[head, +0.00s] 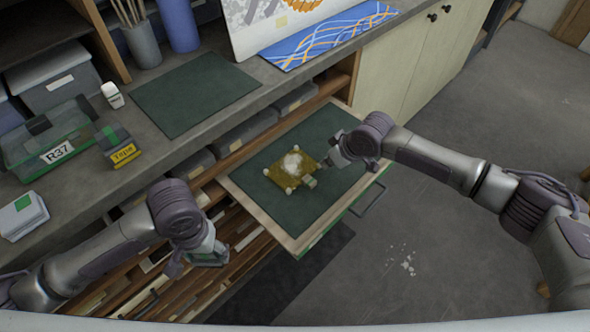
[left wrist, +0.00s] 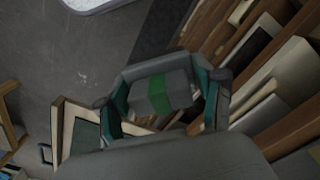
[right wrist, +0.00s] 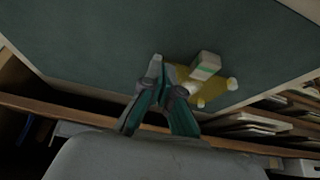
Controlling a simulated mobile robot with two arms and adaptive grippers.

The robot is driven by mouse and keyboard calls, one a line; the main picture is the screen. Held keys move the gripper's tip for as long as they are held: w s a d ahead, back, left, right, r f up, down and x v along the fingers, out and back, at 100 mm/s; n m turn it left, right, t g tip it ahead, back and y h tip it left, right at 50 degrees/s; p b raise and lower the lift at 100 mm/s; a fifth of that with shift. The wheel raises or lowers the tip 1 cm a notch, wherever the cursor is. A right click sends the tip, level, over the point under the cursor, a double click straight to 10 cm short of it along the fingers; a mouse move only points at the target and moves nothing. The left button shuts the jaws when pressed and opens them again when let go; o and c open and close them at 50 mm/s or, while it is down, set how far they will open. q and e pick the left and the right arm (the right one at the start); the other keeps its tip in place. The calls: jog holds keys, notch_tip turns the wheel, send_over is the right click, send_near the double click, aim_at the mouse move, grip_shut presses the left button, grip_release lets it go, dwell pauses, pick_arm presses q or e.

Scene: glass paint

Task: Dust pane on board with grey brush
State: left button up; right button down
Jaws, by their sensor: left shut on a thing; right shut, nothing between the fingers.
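The amber pane (head: 272,179) lies on the dark green board (head: 305,213), with small white knobs at its corners and a pale heap of dust (head: 292,163) on it. A small white block with a green band (right wrist: 207,65) stands at the pane's edge. My right gripper (head: 333,160) is shut and empty, just beside the pane's right corner. My left gripper (head: 205,258) is shut on a grey block with a green band (left wrist: 160,92), apparently the grey brush, held left of the board and away from the pane. Its bristles are hidden.
The board rests on a pulled-out drawer (head: 291,243) over shelves of panels. Floor to the right is open.

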aim_at(322, 172)
pick_arm(q)
jog(key=shift+f+b, duration=0.85)
pick_arm(e)
jog(key=shift+f, duration=1.55)
pick_arm(q)
jog(key=shift+r, duration=0.15)
pick_arm(e)
jog(key=shift+r, duration=0.1)
pick_arm(q)
notch_tip(322, 172, up, 6)
jog(key=p, duration=0.6)
jog(key=shift+r+p, duration=0.25)
jog(key=shift+p, duration=0.15)
pick_arm(e)
notch_tip(322, 172, up, 6)
jog(key=shift+f, duration=0.1)
pick_arm(q)
jog(key=shift+f, duration=0.1)
pick_arm(e)
jog(key=v, duration=1.2)
